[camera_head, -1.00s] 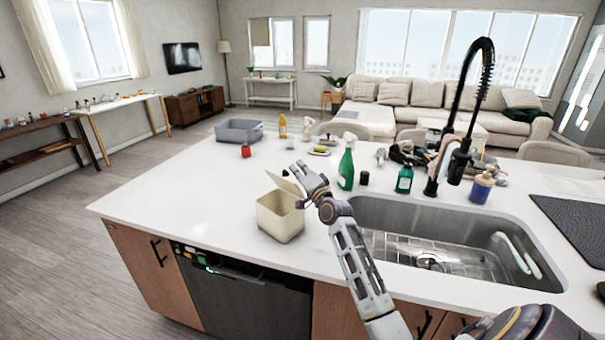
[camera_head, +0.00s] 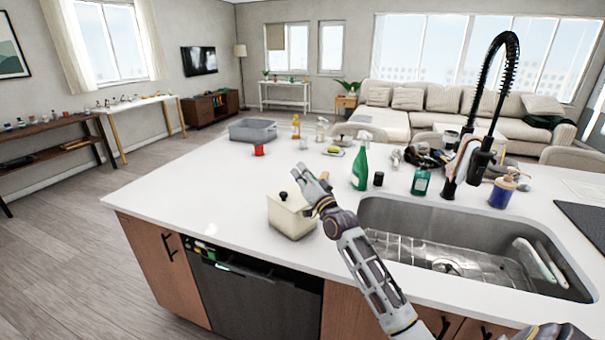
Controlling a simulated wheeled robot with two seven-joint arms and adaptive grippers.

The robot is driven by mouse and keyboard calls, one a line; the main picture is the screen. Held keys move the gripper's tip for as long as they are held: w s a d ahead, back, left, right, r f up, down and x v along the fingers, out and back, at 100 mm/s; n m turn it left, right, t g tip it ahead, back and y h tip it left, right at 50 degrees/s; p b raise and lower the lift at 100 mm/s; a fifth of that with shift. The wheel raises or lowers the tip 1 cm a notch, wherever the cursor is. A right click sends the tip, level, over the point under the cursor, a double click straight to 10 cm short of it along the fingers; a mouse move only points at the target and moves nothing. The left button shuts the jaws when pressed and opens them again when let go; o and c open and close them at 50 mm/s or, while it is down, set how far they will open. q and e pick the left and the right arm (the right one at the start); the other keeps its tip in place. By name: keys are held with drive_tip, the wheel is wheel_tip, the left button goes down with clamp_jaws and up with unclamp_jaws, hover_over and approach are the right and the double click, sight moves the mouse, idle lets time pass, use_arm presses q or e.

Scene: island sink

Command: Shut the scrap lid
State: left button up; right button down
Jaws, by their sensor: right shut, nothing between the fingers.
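The cream scrap bin (camera_head: 290,222) stands on the white island counter, left of the sink. Its lid (camera_head: 291,202) lies down over the top, with a small dark knob (camera_head: 283,194) showing near its left side. My right gripper (camera_head: 304,173) is shut and empty, just above the back right of the lid. Its fingers and wrist hide the right edge of the lid, so I cannot tell whether they touch it. My left gripper is not in view.
The sink (camera_head: 460,245) with a black tap (camera_head: 486,130) lies to the right. A green spray bottle (camera_head: 360,168) and a small black jar (camera_head: 378,179) stand behind my right wrist. A red cup (camera_head: 258,150) and grey tub (camera_head: 253,130) are farther back. The counter's left part is clear.

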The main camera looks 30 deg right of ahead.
sight(289, 204)
drive_tip(key=n+b, duration=0.1)
drive_tip(key=f+n+y+b, duration=0.1)
drive_tip(key=shift+s+a+n, duration=0.15)
drive_tip(key=shift+a+n, duration=0.15)
drive_tip(key=shift+s+a+f+n+b, duration=0.1)
drive_tip(key=shift+a+n+b, duration=0.25)
drive_tip(key=shift+n, duration=0.15)
drive_tip(key=shift+a+f+n+y, duration=0.1)
drive_tip(key=shift+a+n+y, duration=0.05)
drive_tip(key=shift+n+y, duration=0.2)
drive_tip(key=shift+s+a+f+n+t+y, duration=0.15)
drive_tip(key=shift+a+f+n+t+y, duration=0.1)
drive_tip(key=shift+a+f+n+t, duration=0.25)
drive_tip(key=shift+a, duration=0.3)
drive_tip(key=shift+s+a+f+n, duration=0.1)
drive_tip(key=shift+a+f+n, duration=0.1)
drive_tip(key=shift+f+n, duration=0.1)
drive_tip(key=shift+s+a+f+n+y+b, duration=0.15)
drive_tip(key=shift+a+f+n+y+b, duration=0.4)
drive_tip(key=shift+f+n, duration=0.2)
drive_tip(key=shift+s+a+f, duration=0.1)
drive_tip(key=shift+a+f, duration=0.1)
drive_tip(key=shift+f, duration=0.1)
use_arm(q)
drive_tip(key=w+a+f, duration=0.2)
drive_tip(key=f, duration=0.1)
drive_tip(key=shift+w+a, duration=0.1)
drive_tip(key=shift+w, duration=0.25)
